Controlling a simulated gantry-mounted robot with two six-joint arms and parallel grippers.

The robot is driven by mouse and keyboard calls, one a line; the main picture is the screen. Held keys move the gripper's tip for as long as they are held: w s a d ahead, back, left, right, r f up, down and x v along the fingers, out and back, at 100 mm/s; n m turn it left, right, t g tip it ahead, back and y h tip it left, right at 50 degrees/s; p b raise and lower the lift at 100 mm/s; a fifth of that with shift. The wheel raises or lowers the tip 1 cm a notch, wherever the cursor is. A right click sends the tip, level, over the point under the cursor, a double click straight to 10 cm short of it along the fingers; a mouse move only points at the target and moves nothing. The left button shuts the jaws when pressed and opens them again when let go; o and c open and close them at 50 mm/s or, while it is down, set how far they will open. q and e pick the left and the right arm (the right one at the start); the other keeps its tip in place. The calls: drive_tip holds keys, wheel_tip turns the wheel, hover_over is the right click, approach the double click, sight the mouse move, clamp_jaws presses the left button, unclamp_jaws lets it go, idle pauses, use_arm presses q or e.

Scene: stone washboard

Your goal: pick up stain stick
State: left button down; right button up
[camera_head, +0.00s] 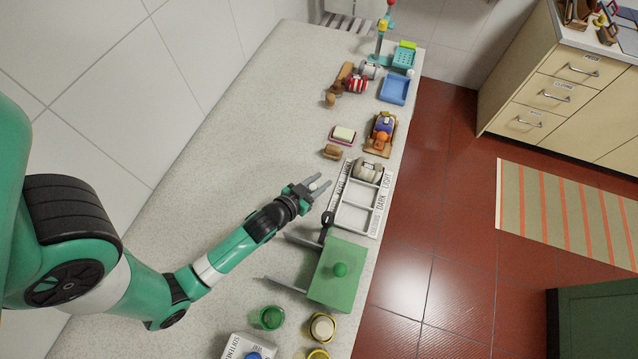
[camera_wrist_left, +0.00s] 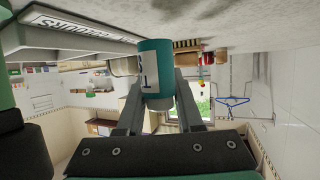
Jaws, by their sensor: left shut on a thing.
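The stain stick (camera_wrist_left: 150,68) is a short cylinder with a teal and white body and dark lettering, seen in the left wrist view. My left gripper (camera_wrist_left: 157,98) is shut on it, with one finger on each side. In the head view my left gripper (camera_head: 315,188) is over the counter, just left of the sorting tray. Only a small pale part of the stain stick (camera_head: 319,184) shows between the fingers there. My right gripper is not in view.
A white divided tray (camera_head: 336,203) marked "DARK" and "LIGHT" lies right of the gripper, holding a grey roll (camera_head: 367,170). A green box with a knob (camera_head: 338,272) stands nearer. A soap dish (camera_head: 343,135) and brush (camera_head: 332,152) lie beyond. The counter's left side (camera_head: 240,140) is clear.

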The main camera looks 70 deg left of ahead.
use_arm(q)
drive_tip(key=w+d+r+p, duration=0.5)
drive_tip(key=d+r, duration=0.5)
drive_tip(key=d, duration=0.3)
drive_tip(key=shift+w+r+p, duration=0.2)
drive_tip(key=shift+p, duration=0.2)
